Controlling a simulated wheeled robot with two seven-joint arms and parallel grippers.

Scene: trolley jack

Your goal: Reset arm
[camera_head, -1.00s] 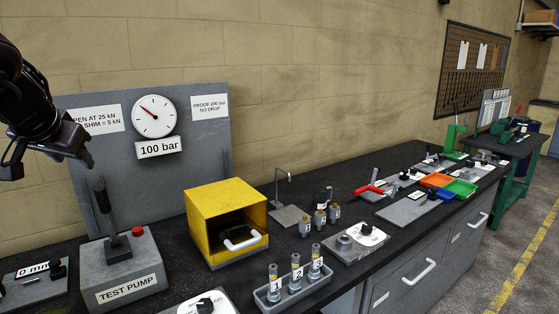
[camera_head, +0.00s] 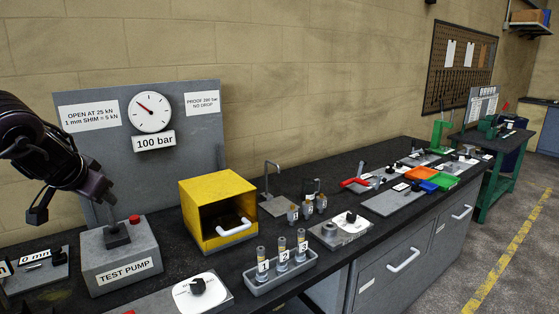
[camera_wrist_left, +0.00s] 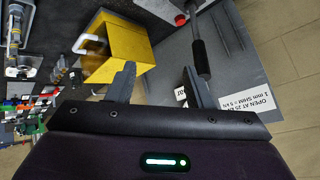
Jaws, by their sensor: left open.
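My left gripper (camera_head: 73,207) is open at the left in the head view, above the test pump (camera_head: 123,262). The pump is a grey block with a red button (camera_head: 134,219) and a black upright lever (camera_head: 116,234), whose upper part is mostly hidden behind my gripper. In the left wrist view, my open fingers (camera_wrist_left: 158,76) have nothing between them. The black lever grip (camera_wrist_left: 200,60) shows beyond and beside the right finger; I cannot tell if they touch. The gauge (camera_head: 150,112) above a "100 bar" label stands on the grey backboard (camera_head: 195,135). My right gripper is out of view.
A yellow box (camera_head: 217,190) with a white handle stands right of the pump. A tray of numbered cylinders (camera_head: 283,279) and a white dial plate (camera_head: 198,293) are in front. A "0 mm" plate (camera_head: 38,275) lies left. Orange and green trays sit farther right.

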